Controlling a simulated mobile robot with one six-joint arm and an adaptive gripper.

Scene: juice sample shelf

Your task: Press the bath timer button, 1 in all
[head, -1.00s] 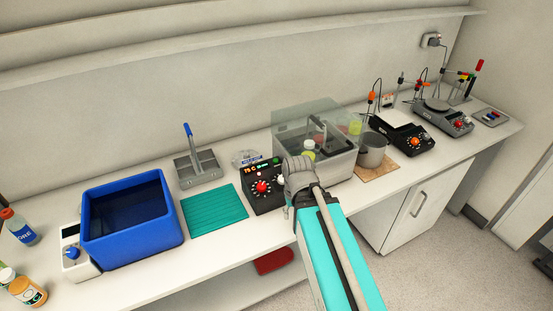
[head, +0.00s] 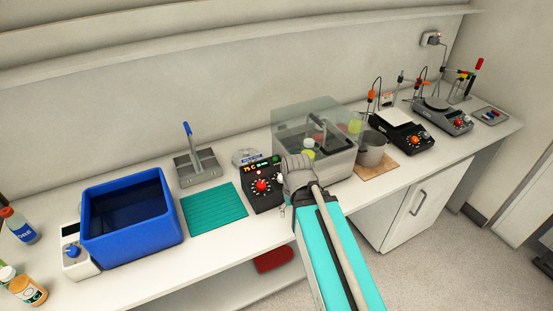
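The water bath (head: 335,165) is a grey tank with a clear raised lid, at the middle of the bench. Its black control panel (head: 262,187) at its left has a red knob (head: 262,185), an orange "75 C" reading and a small green display. A small green spot (head: 276,160) shows at the panel's upper right; I cannot tell whether it is the timer button. My gripper (head: 297,168) is at the panel's right edge, in front of the bath. My wrist and arm hide its fingers and part of the panel, so contact and finger opening cannot be seen.
A teal mat (head: 214,207), a blue tub (head: 131,217) and a grey caddy with a blue handle (head: 198,168) lie left. A metal beaker (head: 371,149) and black instruments (head: 403,133) stand right. Bottles (head: 24,288) stand far left. A shelf (head: 230,45) runs above.

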